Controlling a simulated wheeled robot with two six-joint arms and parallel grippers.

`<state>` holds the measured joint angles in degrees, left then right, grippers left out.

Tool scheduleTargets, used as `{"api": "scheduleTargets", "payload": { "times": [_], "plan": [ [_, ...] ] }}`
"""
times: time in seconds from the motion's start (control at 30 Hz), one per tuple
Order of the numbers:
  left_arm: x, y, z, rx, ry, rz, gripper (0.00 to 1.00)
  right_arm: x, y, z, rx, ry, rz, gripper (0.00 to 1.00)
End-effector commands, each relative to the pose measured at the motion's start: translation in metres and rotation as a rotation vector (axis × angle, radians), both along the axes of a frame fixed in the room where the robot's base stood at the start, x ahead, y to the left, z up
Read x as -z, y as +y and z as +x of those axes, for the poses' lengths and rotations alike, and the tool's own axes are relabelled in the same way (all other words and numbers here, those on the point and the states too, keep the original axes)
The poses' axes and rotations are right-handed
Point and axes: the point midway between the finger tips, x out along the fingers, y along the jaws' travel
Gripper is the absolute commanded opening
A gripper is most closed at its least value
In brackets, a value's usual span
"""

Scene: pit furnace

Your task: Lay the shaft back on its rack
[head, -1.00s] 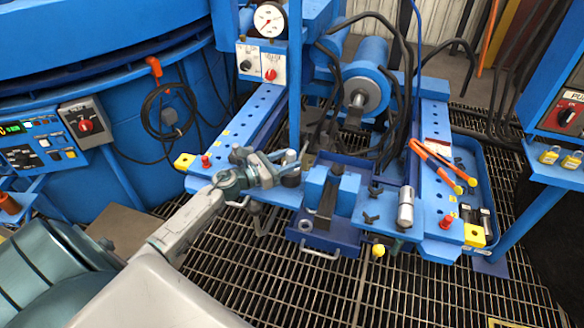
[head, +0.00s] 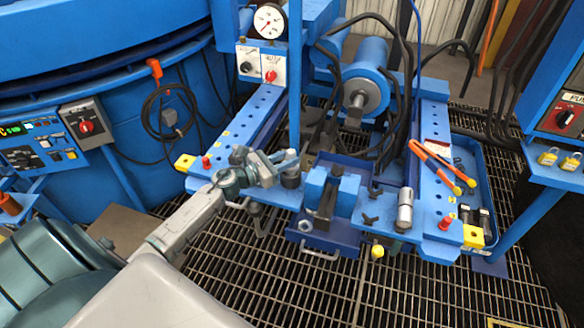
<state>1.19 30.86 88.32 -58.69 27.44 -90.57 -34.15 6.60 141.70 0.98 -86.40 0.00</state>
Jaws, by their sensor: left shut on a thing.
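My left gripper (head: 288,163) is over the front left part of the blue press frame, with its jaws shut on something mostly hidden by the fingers. A short dark grey round piece (head: 291,180) shows just under the fingertips. I take it for the end of the shaft, but cannot see its full length. To the right, two blue blocks (head: 347,196) stand with a dark bar (head: 326,203) tilted between them, over a blue tray. I cannot tell for certain which part is the shaft's rack. My right gripper is out of view.
A silver cylinder (head: 405,210) stands on the right of the front beam, by a black wing knob (head: 370,220). Orange-handled pliers (head: 440,165) lie on the right rail. A blue ram (head: 366,88) and hanging black cables are behind. Open grating (head: 300,290) lies in front.

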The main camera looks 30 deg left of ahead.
Motion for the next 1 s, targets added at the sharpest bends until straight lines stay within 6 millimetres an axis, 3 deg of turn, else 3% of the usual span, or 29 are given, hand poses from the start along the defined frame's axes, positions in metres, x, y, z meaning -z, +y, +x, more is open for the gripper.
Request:
{"api": "scheduleTargets", "payload": {
  "times": [0.03, 0.7, 1.0],
  "plan": [
    [-0.010, 0.000, 0.001, 0.001, -0.004, 0.000, 0.00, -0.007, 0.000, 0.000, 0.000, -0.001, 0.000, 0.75],
    [-0.057, 0.000, 0.001, 0.001, -0.004, -0.002, 0.00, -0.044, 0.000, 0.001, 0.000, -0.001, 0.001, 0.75],
    [-0.067, 0.000, 0.001, 0.001, -0.003, 0.000, 0.00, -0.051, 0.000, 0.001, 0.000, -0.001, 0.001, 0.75]
  ]
}}
